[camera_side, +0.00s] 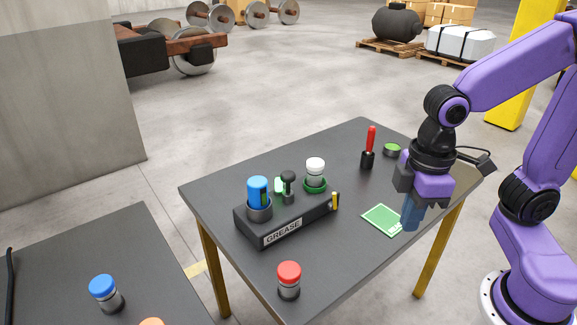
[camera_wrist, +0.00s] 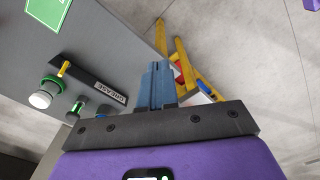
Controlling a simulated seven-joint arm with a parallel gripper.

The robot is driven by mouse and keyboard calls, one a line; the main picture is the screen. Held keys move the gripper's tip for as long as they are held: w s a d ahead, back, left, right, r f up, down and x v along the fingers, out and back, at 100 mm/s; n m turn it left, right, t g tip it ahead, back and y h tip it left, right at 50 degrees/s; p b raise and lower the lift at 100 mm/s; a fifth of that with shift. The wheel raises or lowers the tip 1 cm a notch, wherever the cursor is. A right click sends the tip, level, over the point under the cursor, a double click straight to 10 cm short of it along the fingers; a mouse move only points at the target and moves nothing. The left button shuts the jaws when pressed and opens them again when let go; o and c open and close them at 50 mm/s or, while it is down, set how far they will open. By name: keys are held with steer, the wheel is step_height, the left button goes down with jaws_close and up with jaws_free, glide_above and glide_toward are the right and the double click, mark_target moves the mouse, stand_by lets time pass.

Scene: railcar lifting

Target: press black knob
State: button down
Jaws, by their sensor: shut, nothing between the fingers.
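A black knob (camera_side: 288,178) stands upright on the dark GREASE box (camera_side: 245,222), beside a small green part, between a blue can and a white-capped jar. In the wrist view the knob (camera_wrist: 73,116) shows at the left, near the box's label. My gripper (camera_side: 411,218) is shut and empty, its blue fingers pointing down over the right part of the table, apart from the box and to the right of the knob. The fingers (camera_wrist: 157,70) also show closed together in the wrist view.
The blue can (camera_side: 257,190) and white-capped jar (camera_side: 315,170) flank the knob. A yellow piece (camera_side: 335,201) is at the box's right end. A green card (camera_side: 380,219), a red-handled tool (camera_side: 370,140), a green-topped tin (camera_side: 392,149) and a red-capped jar (camera_side: 289,278) are on the table (camera_side: 330,258).

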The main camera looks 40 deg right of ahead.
steer(key=w+a+r+m, duration=0.3)
steer(key=w+a, duration=0.1)
steer(key=w, duration=0.6)
steer(key=m, duration=0.8)
glide_above(289, 174)
steer(key=shift+w+r, duration=0.15)
steer(key=shift+r, duration=0.1)
step_height(289, 174, down, 14)
steer(key=shift+f, duration=0.1)
steer(key=shift+f, duration=1.8)
